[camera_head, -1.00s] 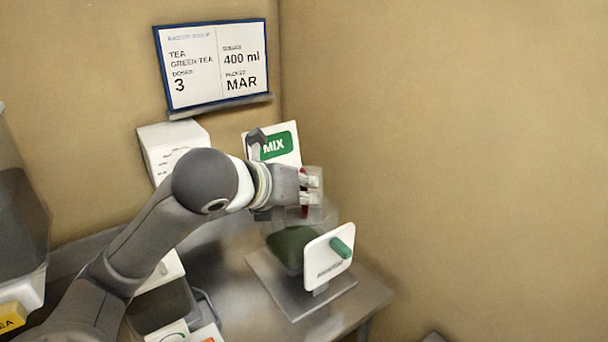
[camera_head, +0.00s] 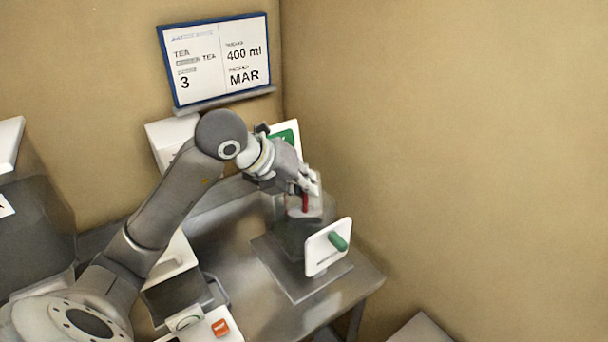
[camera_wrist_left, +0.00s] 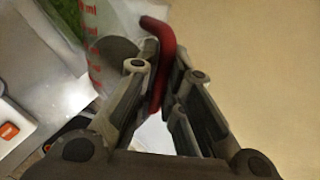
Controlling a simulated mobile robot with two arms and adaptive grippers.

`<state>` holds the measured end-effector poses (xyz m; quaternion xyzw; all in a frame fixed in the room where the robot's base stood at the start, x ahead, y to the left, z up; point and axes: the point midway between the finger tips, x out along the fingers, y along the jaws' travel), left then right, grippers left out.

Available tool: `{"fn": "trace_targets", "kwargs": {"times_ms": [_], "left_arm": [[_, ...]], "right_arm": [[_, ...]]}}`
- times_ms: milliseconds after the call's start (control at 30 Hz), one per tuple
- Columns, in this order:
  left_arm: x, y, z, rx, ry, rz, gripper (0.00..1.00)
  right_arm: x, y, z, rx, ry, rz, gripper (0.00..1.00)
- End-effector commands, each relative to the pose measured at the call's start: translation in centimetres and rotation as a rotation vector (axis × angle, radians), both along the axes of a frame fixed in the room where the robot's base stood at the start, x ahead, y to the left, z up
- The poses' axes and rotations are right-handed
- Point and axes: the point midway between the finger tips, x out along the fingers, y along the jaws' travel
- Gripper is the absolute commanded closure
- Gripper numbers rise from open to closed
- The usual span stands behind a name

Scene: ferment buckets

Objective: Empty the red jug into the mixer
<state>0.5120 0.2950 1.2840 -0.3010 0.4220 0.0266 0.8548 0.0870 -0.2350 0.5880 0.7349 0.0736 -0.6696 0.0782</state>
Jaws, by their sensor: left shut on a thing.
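My left gripper (camera_head: 312,186) is shut on the red handle (camera_head: 305,203) of the clear jug (camera_head: 293,206). In the left wrist view the fingers (camera_wrist_left: 160,95) close around the red handle (camera_wrist_left: 160,50), and the jug's clear wall (camera_wrist_left: 97,35) bears red ml marks. The jug is over the mixer, close above its dark bowl (camera_head: 290,238). The mixer has a grey base plate (camera_head: 285,279) and a white front panel (camera_head: 320,256) with a green knob (camera_head: 338,241). I cannot tell how much is in the jug. My right gripper is not in view.
A green sign (camera_head: 287,137) stands behind my wrist. A wall board (camera_head: 215,60) hangs above. A white device with an orange button (camera_head: 220,327) is at the lower left of the metal table (camera_head: 350,290). The right part of the view is bare wall.

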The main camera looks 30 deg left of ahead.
Motion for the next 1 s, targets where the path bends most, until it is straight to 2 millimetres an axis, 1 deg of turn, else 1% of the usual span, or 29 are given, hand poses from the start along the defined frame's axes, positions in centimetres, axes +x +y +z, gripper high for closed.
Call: {"fn": "trace_targets", "kwargs": {"times_ms": [33,133,200,233,500,700,867,1000], "left_arm": [[0.2,0.1,0.6,-0.014,0.016,0.002,1.00],[0.4,0.3,0.8,-0.039,0.047,0.002,1.00],[1.0,0.8,0.5,-0.069,0.087,0.004,1.00],[1.2,1.0,0.6,-0.086,0.106,0.004,1.00],[2.8,2.2,1.3,-0.208,0.268,0.005,1.00],[2.7,2.1,1.1,-0.206,0.266,0.000,1.00],[3.2,2.6,1.6,-0.229,0.314,0.007,1.00],[3.2,2.6,1.4,-0.233,0.327,0.006,1.00]], "right_arm": [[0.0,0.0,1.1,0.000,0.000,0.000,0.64],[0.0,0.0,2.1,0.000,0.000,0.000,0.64],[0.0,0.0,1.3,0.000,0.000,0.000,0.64],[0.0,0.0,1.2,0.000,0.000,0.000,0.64],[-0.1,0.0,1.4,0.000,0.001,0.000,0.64],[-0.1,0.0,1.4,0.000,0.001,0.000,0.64],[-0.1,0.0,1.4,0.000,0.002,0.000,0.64],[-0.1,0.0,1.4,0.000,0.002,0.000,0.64]]}}
